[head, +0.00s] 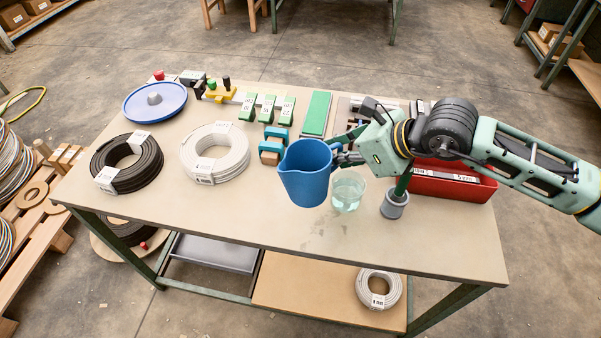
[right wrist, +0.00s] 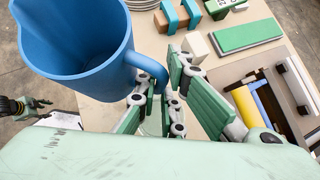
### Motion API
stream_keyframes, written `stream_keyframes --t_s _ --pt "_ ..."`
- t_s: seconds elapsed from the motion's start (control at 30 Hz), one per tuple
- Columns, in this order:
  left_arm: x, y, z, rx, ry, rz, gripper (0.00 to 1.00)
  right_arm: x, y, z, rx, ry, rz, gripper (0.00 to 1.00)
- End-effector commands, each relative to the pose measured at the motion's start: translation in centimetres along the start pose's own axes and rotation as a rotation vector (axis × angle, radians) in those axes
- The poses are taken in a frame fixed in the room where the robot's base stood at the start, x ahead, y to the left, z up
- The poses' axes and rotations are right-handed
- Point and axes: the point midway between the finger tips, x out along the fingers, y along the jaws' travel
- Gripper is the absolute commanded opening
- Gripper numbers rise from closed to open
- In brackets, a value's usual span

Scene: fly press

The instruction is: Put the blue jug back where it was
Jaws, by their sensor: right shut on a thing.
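The blue jug (head: 305,172) is upright, held by my right gripper (head: 341,156) near the middle of the table (head: 260,222). In the right wrist view the blue jug (right wrist: 80,45) fills the upper left, and the fingers of my right gripper (right wrist: 160,95) are closed on its handle. A clear beaker (head: 348,190) with pale liquid stands just right of the jug. Whether the jug's base touches the table is hard to tell. My left gripper is not clearly visible in the head view; part of it (right wrist: 25,106) shows at the left edge of the right wrist view.
A grey cup (head: 394,205) stands right of the beaker, with a red tray (head: 450,182) behind it. White (head: 215,152) and black (head: 127,163) cable coils lie left. Teal clamps (head: 273,147) and a green block (head: 316,113) are behind the jug. The front table strip is clear.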

Motion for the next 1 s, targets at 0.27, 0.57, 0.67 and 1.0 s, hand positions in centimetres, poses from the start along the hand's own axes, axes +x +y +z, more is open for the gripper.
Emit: stream_keyframes --t_s 0.27,0.57,0.67,1.0 --pt "-1.5 -0.1 -0.2 -0.001 0.001 0.000 0.40 6.4 0.6 1.9 0.000 -0.001 0.002 0.00" --pt "-2.0 -0.1 -0.3 -0.001 0.003 0.000 0.40 9.0 0.6 1.6 0.001 0.003 -0.001 0.00" --pt "-2.4 -0.1 -0.4 -0.001 0.003 0.000 0.40 10.0 0.7 0.4 0.002 0.004 -0.001 0.00" --pt "-2.6 -0.1 -0.4 -0.001 0.004 0.000 0.40 11.3 0.7 -0.8 0.000 -0.001 -0.001 0.00"
